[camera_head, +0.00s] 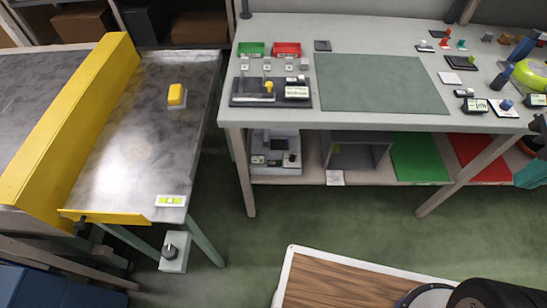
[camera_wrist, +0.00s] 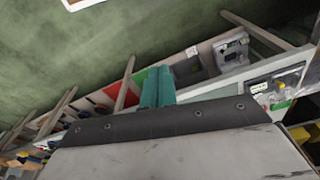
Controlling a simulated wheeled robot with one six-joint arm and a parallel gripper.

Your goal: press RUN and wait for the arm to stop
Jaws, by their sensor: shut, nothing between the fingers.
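No legible RUN marking shows in either view. On the bench in the head view, a dark panel (camera_head: 250,98) carries a small yellow part (camera_head: 269,86), with a white-labelled block (camera_head: 297,92) beside it. A box with a dark knob (camera_head: 171,251) hangs by the front leg of the metal conveyor table (camera_head: 125,105). A yellow block (camera_head: 177,94) stands on a small grey base on that table. My gripper's teal fingers (camera_wrist: 158,70) are together and empty in the wrist view. A teal part also shows at the right edge of the head view (camera_head: 531,174).
The bench (camera_head: 225,115) has a grey-green mat (camera_head: 382,83), a green tray (camera_head: 251,49) and a red tray (camera_head: 287,49). Several small items crowd its right side. A yellow guard (camera_head: 70,120) runs along the conveyor.

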